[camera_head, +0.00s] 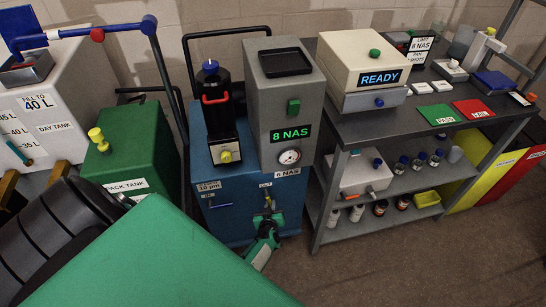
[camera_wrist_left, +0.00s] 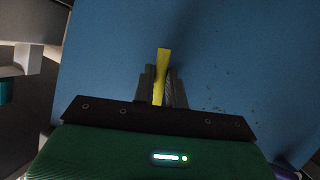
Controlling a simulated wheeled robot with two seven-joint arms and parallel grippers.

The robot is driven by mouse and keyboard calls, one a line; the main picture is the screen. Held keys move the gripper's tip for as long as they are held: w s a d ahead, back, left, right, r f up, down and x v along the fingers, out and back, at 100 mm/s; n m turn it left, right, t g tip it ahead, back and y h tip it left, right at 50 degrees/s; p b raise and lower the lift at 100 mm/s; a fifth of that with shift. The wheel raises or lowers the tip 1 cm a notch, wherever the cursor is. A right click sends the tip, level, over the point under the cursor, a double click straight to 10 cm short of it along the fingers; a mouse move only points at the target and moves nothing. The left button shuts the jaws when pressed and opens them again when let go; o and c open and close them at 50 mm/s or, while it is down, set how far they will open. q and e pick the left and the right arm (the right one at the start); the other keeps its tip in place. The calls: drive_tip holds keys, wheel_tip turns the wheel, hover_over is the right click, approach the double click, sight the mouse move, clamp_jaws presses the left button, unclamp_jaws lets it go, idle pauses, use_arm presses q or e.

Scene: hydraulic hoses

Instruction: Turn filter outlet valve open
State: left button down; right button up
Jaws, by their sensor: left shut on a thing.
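The filter unit is a blue cabinet (camera_head: 228,222) with a black filter housing (camera_head: 213,95) on top. A small yellow valve lever (camera_head: 268,199) is on its front, below a small white label and under the gauge. My left gripper (camera_head: 267,216) is at this lever. In the left wrist view, my left gripper (camera_wrist_left: 162,88) is shut on the yellow lever (camera_wrist_left: 163,60), which stands up between the fingers and sticks out past their tips. The blue cabinet face (camera_wrist_left: 230,60) fills the background there. The lever's base is hidden by the fingers. My right gripper is not in view.
A grey box (camera_head: 285,100) reading 8 NAS, with a round gauge (camera_head: 289,156), stands over the cabinet's right side. A blue handle (camera_head: 220,206) is on the cabinet's left front. A green tank (camera_head: 140,150) stands left and a grey shelf bench (camera_head: 400,125) right. Floor at lower right is clear.

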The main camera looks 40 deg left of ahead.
use_arm(q)
drive_tip(key=shift+s+a+m+g+p, duration=0.15)
drive_tip(key=shift+s+m+g+p, duration=0.15)
drive_tip(key=shift+m+p, duration=0.25)
drive_tip(key=shift+s+a+m+g+p, duration=0.15)
drive_tip(key=shift+m+g+p, duration=0.25)
drive_tip(key=shift+m+p, duration=0.1)
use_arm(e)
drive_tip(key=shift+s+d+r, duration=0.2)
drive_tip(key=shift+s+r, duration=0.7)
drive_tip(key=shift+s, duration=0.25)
use_arm(q)
drive_tip(key=shift+f, duration=0.1)
drive_tip(key=shift+y, duration=0.3)
drive_tip(key=c, duration=1.4)
unclamp_jaws()
drive_tip(key=shift+c, duration=0.2)
drive_tip(key=shift+a, duration=0.1)
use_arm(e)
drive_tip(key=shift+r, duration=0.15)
